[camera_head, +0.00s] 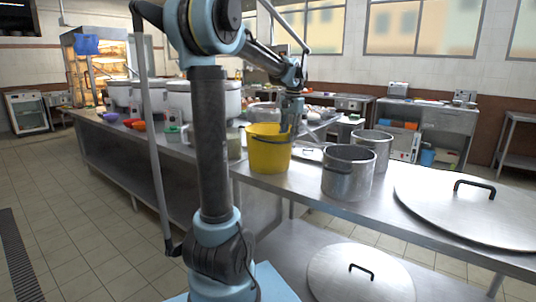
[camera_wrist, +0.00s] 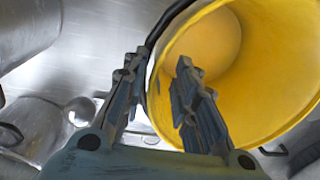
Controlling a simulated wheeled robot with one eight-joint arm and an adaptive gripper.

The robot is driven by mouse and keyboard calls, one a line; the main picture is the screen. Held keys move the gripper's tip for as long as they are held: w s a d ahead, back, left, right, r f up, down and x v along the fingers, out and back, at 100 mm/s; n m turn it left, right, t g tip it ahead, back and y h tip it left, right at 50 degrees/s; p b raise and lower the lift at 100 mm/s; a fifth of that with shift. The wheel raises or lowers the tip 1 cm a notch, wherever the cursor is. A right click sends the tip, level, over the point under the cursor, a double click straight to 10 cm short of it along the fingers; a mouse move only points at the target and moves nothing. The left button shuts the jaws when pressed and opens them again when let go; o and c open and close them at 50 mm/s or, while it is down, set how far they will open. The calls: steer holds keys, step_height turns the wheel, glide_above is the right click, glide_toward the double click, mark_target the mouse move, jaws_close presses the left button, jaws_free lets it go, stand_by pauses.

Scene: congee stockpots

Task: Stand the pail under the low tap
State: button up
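The yellow pail (camera_head: 268,155) stands upright on the steel counter, with a dark handle drooping on its side. My gripper (camera_head: 292,124) is at the pail's right rim, pointing down. In the wrist view the open mouth of the pail (camera_wrist: 275,75) fills the right side. My gripper's fingers (camera_wrist: 158,62) are apart, one outside the rim and one over the opening, with the rim and dark handle between them. I cannot see firm contact on both sides. I cannot make out the low tap; my arm hides part of the large pots.
Large pale pots (camera_head: 172,98) stand on the counter to the left, with coloured bowls (camera_head: 130,122) before them. Two steel stockpots (camera_head: 348,175) stand right of the pail. A big lid (camera_head: 440,205) lies at the right, another (camera_head: 345,280) on the lower shelf.

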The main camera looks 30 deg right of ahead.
mark_target(287, 146)
steer(key=shift+w+a+f, duration=0.1)
steer(key=shift+w+f, duration=0.05)
steer(key=shift+f, duration=1.55)
steer(key=shift+w+a+f, duration=0.1)
steer(key=shift+f, duration=1.6)
jaws_close()
